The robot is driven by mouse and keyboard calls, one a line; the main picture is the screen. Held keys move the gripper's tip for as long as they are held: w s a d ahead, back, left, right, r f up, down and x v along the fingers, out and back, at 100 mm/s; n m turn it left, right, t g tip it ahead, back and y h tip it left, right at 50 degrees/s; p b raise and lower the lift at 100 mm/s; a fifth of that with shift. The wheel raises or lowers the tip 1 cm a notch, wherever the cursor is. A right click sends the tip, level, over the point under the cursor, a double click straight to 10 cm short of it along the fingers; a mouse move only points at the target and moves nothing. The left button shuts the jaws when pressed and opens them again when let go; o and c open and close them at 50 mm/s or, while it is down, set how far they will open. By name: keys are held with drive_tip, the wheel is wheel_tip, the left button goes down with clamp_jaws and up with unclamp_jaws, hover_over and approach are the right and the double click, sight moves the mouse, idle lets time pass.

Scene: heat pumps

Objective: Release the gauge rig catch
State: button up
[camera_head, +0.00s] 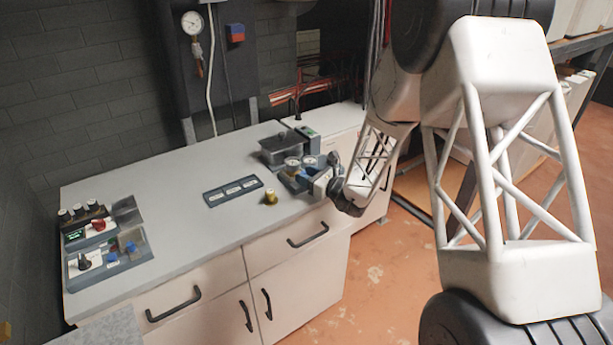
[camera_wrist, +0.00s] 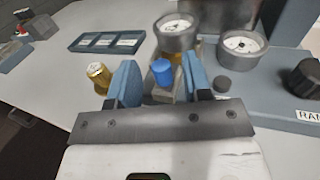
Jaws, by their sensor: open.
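The gauge rig (camera_head: 292,183) is a blue-grey base with two round white-faced dials, at the right end of the worktop. In the wrist view its left dial (camera_wrist: 176,30) and right dial (camera_wrist: 241,46) stand just beyond my fingers. A small blue cap (camera_wrist: 162,68) on a grey block sits between the two blue finger pads; I cannot tell for sure that it is the catch. My gripper (camera_wrist: 160,82) is open, with a gap visible around the cap. In the head view my gripper (camera_head: 322,181) is at the rig's right side, partly hiding it.
A brass fitting (camera_wrist: 98,76) stands close left of my left finger. A black knob (camera_wrist: 303,78) and a small dark button (camera_wrist: 222,84) are to the right. A labelled three-slot tray (camera_head: 233,191) lies left of the rig. Control boxes (camera_head: 105,245) stand at the far left; the worktop between is clear.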

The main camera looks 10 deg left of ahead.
drive_tip(key=v, duration=0.7)
drive_tip(key=shift+s+d, duration=0.15)
drive_tip(key=shift+d, duration=0.15)
drive_tip(key=s+d+r+n+g+h, duration=0.2)
drive_tip(key=s+d+r+n+g, duration=0.15)
drive_tip(key=s+r+n, duration=0.55)
drive_tip(key=s+d+r+n+g+h, duration=0.2)
drive_tip(key=s+r+n+g, duration=0.25)
drive_tip(key=s, duration=0.75)
drive_tip(key=s+d+r+n+h, duration=0.2)
drive_tip(key=s+d+n+h, duration=0.1)
drive_tip(key=s+d, duration=0.4)
drive_tip(key=s+d+r+n+t+h, duration=0.1)
drive_tip(key=s+d+r+n+h, duration=0.1)
drive_tip(key=s+d+h, duration=0.3)
drive_tip(key=s+d+r+n+t+h, duration=0.1)
drive_tip(key=s+d+r+n+h, duration=0.2)
drive_tip(key=s+d, duration=0.5)
drive_tip(key=s+n+h, duration=0.1)
drive_tip(key=s, duration=0.2)
drive_tip(key=shift+d+n, duration=0.35)
